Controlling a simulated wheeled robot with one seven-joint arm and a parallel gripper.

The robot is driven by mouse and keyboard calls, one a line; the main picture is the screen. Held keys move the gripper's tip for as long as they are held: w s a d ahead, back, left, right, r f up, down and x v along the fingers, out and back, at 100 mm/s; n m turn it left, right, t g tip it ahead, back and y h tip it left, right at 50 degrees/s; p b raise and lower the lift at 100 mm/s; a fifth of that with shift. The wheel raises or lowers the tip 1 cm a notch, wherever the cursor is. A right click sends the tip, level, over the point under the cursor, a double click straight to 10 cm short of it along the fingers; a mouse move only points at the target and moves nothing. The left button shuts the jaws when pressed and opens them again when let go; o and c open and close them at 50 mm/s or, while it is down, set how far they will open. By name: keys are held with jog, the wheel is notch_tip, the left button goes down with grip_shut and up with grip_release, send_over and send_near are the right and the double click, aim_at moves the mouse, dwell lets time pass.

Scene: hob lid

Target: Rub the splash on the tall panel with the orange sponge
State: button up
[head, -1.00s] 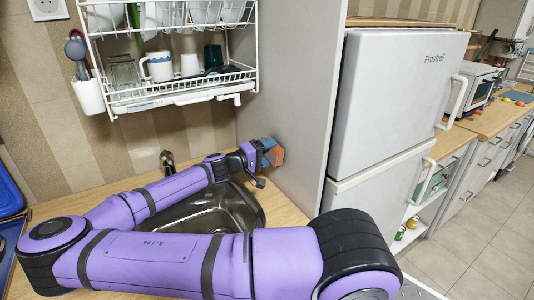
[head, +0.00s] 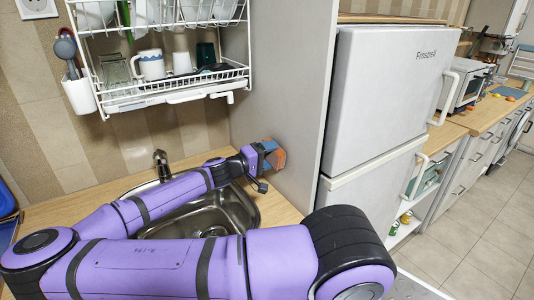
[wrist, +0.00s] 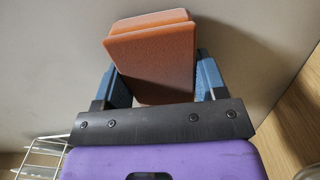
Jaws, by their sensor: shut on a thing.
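The orange sponge (wrist: 152,62) is held between the two blue fingers of my gripper (wrist: 160,80) in the wrist view. In the head view the sponge (head: 278,158) is at or very near the grey tall panel (head: 292,100), to the left of the fridge; I cannot tell if it touches. My gripper (head: 268,156) is shut on it, above the worktop and right of the sink. The panel also fills the background of the wrist view (wrist: 60,60). No splash can be made out; it may be hidden behind the sponge.
The sink (head: 235,205) lies below and left of my gripper, with a tap (head: 161,160) behind it. A white dish rack (head: 165,92) with cups hangs on the wall above. The white fridge (head: 380,90) stands just right of the panel.

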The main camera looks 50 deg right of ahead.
jog(key=shift+s+d, duration=0.1)
jog(key=shift+w+d, duration=0.2)
jog(key=shift+w, duration=0.45)
jog(key=shift+w+d, duration=0.25)
jog(key=shift+w, duration=0.35)
jog(key=shift+w+d, duration=0.2)
jog(key=shift+w, duration=0.45)
jog(key=shift+c, duration=0.3)
jog(key=shift+v, duration=3)
jog(key=shift+a, duration=0.1)
jog(key=shift+v, duration=1.4)
